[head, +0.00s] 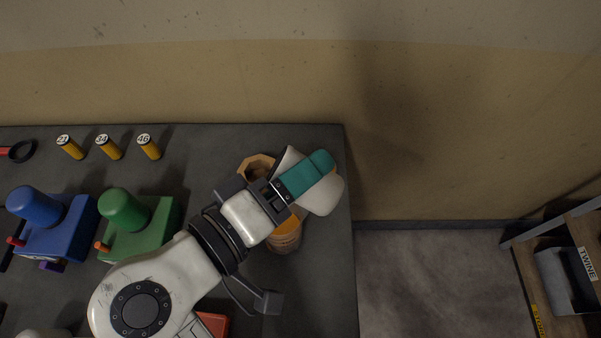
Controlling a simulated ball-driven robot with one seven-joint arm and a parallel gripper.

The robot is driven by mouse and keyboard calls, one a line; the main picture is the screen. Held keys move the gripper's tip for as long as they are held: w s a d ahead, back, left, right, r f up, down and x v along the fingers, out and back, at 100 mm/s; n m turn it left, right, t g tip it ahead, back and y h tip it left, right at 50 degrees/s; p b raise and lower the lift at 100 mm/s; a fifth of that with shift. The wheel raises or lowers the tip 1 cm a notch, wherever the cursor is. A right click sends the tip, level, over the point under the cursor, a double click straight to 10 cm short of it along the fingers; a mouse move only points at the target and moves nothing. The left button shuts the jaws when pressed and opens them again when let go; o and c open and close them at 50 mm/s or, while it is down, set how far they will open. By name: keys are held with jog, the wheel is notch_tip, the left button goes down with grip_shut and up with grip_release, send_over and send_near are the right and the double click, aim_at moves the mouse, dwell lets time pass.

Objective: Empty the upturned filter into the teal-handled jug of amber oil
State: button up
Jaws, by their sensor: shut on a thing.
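My gripper (268,197) is shut on the teal handle of a cream jug (328,198) near the table's right end. The jug is tilted, with its dark mouth towards the upper left. Its contents are hidden. An orange vessel with an angular rim (249,163) and a dark brown inside is beside and partly under the jug and gripper; it appears to be the filter. Its ribbed lower part shows below my gripper. I cannot tell whether jug and vessel touch, and I see no stream of oil between them.
Blue (70,229) and green (150,230) machines stand on the dark table (230,140) at left. Several numbered yellow cylinders (109,148) stand behind them. A black ring tool (22,151) lies far left. The wall is close behind. A shelf with a bin marked TWINE (560,282) stands right.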

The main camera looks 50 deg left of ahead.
aim_at(285, 152)
jog(key=shift+s+a+r+m+g+y, duration=0.1)
jog(key=shift+r+m+g+y, duration=0.1)
jog(key=shift+m+g, duration=0.25)
jog(key=shift+a+r+m+g+y, duration=0.1)
jog(key=shift+r+m+g, duration=0.15)
jog(key=shift+m, duration=0.4)
jog(key=shift+s+a+r+m+y, duration=0.15)
jog(key=shift+r+m+y, duration=0.25)
jog(key=shift+m, duration=0.2)
jog(key=shift+a+r+m+g+y, duration=0.2)
jog(key=shift+m+g+y, duration=0.2)
jog(key=shift+m+g, duration=0.35)
jog(key=shift+s+a+r+m+y+p, duration=0.2)
jog(key=shift+r+m+y+p, duration=0.15)
jog(key=shift+m, duration=0.2)
jog(key=shift+s+a+r+m+g+y, duration=0.15)
jog(key=shift+a+r+m+g+y, duration=0.25)
jog(key=shift+m+g, duration=0.35)
jog(key=shift+d, duration=0.1)
